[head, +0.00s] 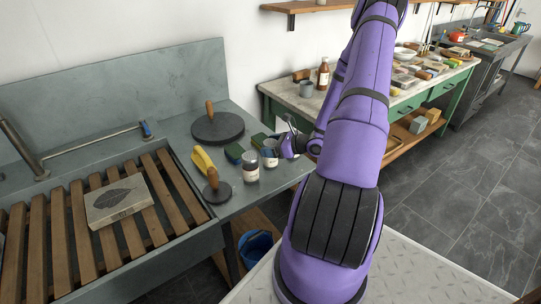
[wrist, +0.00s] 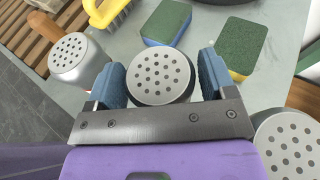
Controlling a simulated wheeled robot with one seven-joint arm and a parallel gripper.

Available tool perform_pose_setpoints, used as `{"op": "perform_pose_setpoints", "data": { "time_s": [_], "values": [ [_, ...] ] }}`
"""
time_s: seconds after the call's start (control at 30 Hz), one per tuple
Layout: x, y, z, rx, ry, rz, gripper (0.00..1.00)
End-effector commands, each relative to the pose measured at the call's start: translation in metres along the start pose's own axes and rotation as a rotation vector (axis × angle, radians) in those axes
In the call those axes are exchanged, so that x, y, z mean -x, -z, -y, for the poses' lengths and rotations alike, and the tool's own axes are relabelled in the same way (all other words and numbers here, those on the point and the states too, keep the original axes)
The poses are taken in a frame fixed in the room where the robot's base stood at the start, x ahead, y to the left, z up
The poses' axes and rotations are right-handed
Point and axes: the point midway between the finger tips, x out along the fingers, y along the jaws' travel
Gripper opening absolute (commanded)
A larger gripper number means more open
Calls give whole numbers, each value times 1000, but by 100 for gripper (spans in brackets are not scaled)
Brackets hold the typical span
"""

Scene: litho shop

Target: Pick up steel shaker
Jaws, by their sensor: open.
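Three round shakers with perforated grey metal lids show in the wrist view: one in the middle (wrist: 160,76), one at the left (wrist: 77,57) and one at the lower right (wrist: 286,146). I cannot tell by label which is the steel one. My gripper (wrist: 160,88) is open, its blue-padded fingers on either side of the middle shaker, with its lid between them. Contact cannot be seen. In the head view, a shaker with a pale label (head: 250,168) stands on the grey counter, and my gripper (head: 282,147) is behind and right of it, partly hidden by my arm.
Close by are a yellow brush (wrist: 108,13), a green-and-blue sponge (wrist: 167,22) and a green-and-yellow sponge (wrist: 238,45). A slatted sink is at left; a blue bucket (head: 256,247) is below.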

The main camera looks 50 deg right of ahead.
Motion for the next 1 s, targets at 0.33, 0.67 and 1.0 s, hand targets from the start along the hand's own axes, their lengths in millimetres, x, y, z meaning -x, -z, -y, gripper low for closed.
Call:
{"op": "perform_pose_setpoints", "data": {
  "time_s": [0.33,0.67,1.0],
  "values": [
    [0,0,0,0,0,-1,47],
    [0,-1,0,1,0,0,31],
    [6,-22,1,4,0,0,31]
  ]
}}
